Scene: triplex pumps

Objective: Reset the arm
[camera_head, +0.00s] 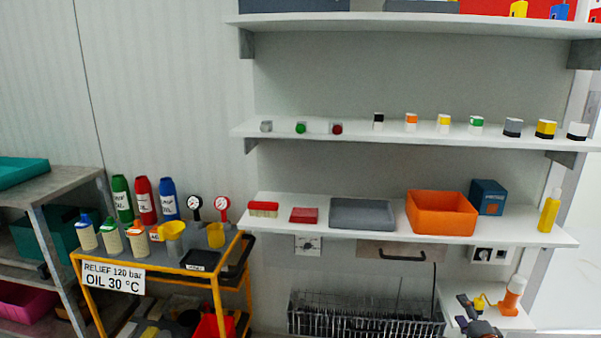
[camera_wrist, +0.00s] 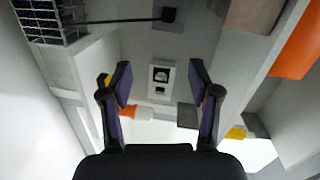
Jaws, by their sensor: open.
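My gripper (camera_head: 466,311) shows at the bottom right of the head view, in front of a low white shelf. In the wrist view its two dark purple fingers stand wide apart, and my gripper (camera_wrist: 160,78) is open with nothing held between them. A wall socket (camera_wrist: 162,77) shows behind the gap between the fingers. An orange and white object (camera_wrist: 135,112) shows just beyond the left finger; I cannot tell its exact distance. Most of my arm is out of the head view.
Above, a long shelf (camera_head: 380,233) holds an orange bin (camera_head: 441,213) and a yellow bottle (camera_head: 549,211). A wire rack (camera_head: 365,315) is to the left. A yellow-framed cart (camera_head: 160,262) with bottles stands further left.

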